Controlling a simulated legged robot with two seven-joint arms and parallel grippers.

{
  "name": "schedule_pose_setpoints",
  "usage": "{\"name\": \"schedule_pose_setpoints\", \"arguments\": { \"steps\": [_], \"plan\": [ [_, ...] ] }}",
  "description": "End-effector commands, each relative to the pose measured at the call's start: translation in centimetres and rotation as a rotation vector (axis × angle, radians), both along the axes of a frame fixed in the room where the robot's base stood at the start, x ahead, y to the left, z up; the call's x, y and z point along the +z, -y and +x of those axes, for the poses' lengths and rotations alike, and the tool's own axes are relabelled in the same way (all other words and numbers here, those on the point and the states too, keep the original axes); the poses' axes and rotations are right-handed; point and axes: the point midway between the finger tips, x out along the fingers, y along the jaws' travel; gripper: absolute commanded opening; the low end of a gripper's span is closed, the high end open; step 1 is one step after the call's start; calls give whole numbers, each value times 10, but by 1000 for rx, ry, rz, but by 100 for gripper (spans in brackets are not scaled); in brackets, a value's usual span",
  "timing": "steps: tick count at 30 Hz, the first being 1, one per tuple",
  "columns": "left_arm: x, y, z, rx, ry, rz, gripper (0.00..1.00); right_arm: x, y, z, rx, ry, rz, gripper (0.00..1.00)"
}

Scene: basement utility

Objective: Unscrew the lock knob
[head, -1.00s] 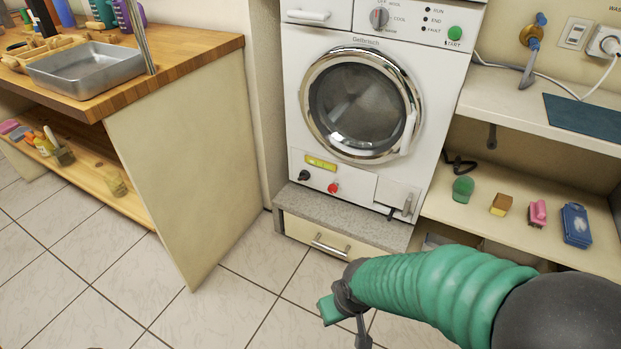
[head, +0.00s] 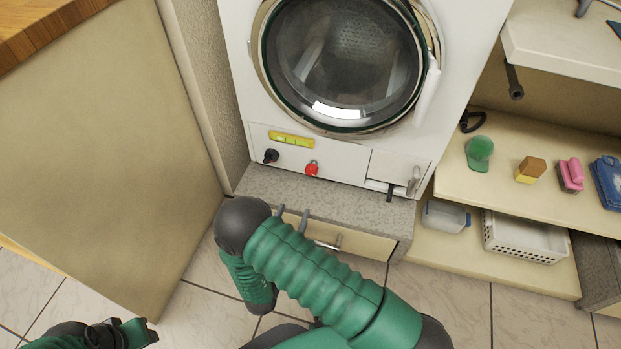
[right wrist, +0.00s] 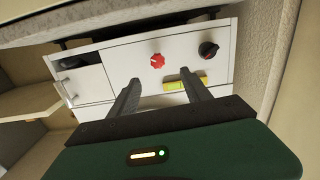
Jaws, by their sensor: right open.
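A red knob (head: 311,169) and a black knob (head: 271,156) sit on the washer's lower front panel, below the round door; I cannot tell from the pictures which is the lock knob. My right gripper (head: 292,215) is in front of the plinth, below the knobs. In the right wrist view its two fingers (right wrist: 160,78) are apart and empty. There the red knob (right wrist: 158,60) shows beyond the gap between the fingertips, not touched, and the black knob (right wrist: 208,50) is to its right. My left gripper (head: 118,335) is partly in view at the bottom left; its jaws are unclear.
A yellow level (head: 291,140) is on the panel above the knobs. A small flap with a handle (head: 414,180) is at the panel's right. The stone plinth (head: 350,205) and drawer stick out below. A wooden counter is left; shelves with brushes and a white basket (head: 525,238) are right.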

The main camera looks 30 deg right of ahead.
Motion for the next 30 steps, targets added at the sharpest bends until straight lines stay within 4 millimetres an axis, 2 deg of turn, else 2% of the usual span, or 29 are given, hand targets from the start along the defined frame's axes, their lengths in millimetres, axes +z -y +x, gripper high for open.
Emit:
{"name": "schedule_pose_setpoints", "arguments": {
  "steps": [2,5,15,21,25,30],
  "plan": [
    [-5,0,0,0,1,0,36,-1,4,-3,-13,12,-33,57],
    [-13,0,0,0,1,0,36,-2,15,5,-18,16,-37,57],
    [-62,0,0,0,1,0,36,-5,81,62,-19,18,-35,57],
    [-86,0,0,0,1,0,36,-4,115,91,-16,15,-35,57],
    [-92,0,0,0,1,0,36,-1,126,101,-14,14,-34,57],
    [-92,0,0,0,1,0,36,2,130,104,-13,11,-34,57]
  ]
}}
